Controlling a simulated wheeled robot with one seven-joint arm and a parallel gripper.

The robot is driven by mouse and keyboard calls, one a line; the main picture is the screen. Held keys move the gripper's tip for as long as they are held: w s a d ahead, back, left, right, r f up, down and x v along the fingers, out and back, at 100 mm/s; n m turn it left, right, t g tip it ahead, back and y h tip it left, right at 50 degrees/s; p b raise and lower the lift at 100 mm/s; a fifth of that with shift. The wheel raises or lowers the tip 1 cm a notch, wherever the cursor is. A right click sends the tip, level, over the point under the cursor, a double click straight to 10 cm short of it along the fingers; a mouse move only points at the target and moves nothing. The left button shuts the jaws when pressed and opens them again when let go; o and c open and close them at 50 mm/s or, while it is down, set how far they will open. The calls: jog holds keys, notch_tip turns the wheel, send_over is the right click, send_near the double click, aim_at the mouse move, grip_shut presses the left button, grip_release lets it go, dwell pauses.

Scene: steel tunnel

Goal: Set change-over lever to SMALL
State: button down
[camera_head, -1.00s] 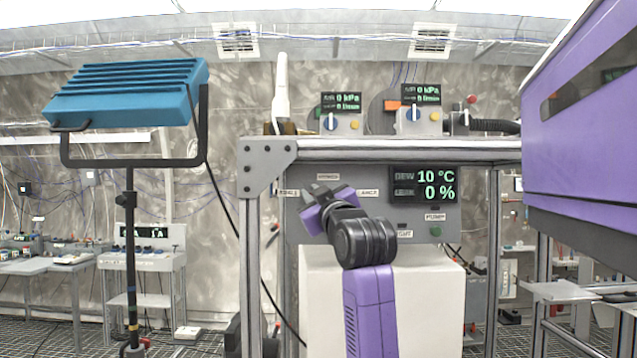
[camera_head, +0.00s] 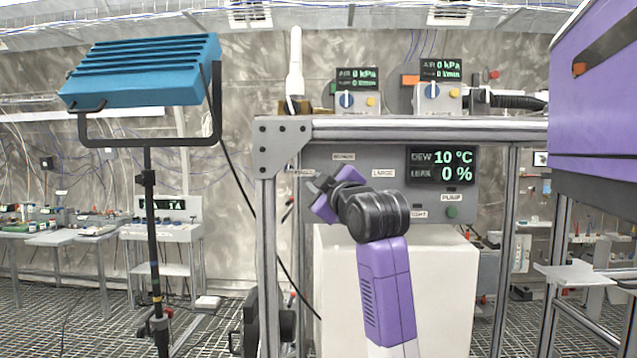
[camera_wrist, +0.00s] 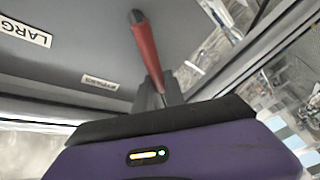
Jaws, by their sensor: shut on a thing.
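The change-over lever shows in the wrist view as a red handle with a dark end (camera_wrist: 144,45), slanting up and left from my fingers in front of the grey panel (camera_head: 397,200). My gripper (camera_wrist: 160,94) is shut on the lever; its dark fingers are around the handle's lower part. In the head view my gripper (camera_head: 319,187) is at the panel's left part, hiding the lever. The LARGE label (camera_head: 383,173) is right of my gripper. A label partly hidden by the frame and gripper (camera_head: 300,172) is to the left; another label (camera_head: 343,156) is above.
The panel's lit display (camera_head: 441,165) reads 10 °C and 0 %. A green button (camera_head: 452,212) is below it. A metal frame post (camera_head: 267,235) stands close left of my gripper, with a shelf beam (camera_head: 430,128) above. A white box (camera_head: 445,285) is below the panel.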

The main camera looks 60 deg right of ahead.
jog(key=shift+f, duration=0.1)
jog(key=c, duration=1.4)
grip_release()
jog(key=shift+w, duration=0.1)
jog(key=shift+a, duration=0.1)
jog(key=b+v, duration=0.2)
jog(key=v, duration=0.5)
jog(key=shift+s+a, duration=0.25)
jog(key=shift+s, duration=0.1)
